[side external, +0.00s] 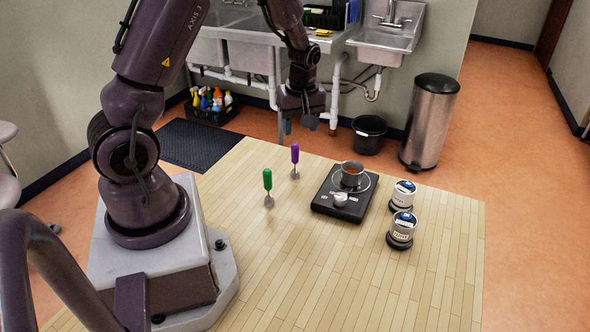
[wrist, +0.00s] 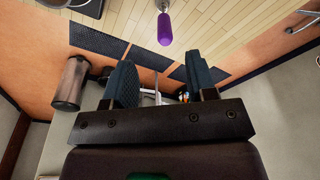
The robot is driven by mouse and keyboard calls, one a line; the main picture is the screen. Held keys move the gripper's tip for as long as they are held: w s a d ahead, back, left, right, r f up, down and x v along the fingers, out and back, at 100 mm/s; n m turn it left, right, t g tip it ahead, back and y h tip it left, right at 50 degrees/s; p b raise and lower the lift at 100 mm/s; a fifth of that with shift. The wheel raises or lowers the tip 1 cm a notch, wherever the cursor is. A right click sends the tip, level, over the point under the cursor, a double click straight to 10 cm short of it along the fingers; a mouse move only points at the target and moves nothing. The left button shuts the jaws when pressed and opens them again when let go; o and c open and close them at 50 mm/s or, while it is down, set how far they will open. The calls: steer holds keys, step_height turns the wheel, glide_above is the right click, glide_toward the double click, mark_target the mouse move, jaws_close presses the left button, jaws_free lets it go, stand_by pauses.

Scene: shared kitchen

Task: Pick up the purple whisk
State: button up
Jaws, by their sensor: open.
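The purple whisk (side external: 295,158) stands upright on the wooden table, its purple handle on top and a grey end at the bottom. In the wrist view the purple whisk (wrist: 164,28) is at the top centre, beyond my fingertips. My gripper (side external: 309,125) is above the table's far edge, higher than the whisk and apart from it. In the wrist view my gripper (wrist: 160,80) shows two dark blue fingers spread wide with nothing between them. A green-handled utensil (side external: 267,185) stands upright to the left of and nearer than the whisk.
The wooden table (side external: 340,270) is clear at the front. A black hot plate (side external: 330,205) with a small pot (side external: 352,175) stands to the right of the whisk. A sink (side external: 385,40) is behind.

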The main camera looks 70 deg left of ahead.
mark_target(295, 144)
steer(key=f, duration=0.3)
steer(key=shift+a, duration=0.25)
steer(key=f, duration=0.1)
steer(key=a+f, duration=0.1)
steer(key=f, duration=0.2)
steer(key=shift+s+a, duration=0.15)
steer(key=shift+s, duration=0.1)
steer(key=shift+a+f, duration=0.1)
steer(key=shift+f, duration=0.45)
jaws_close()
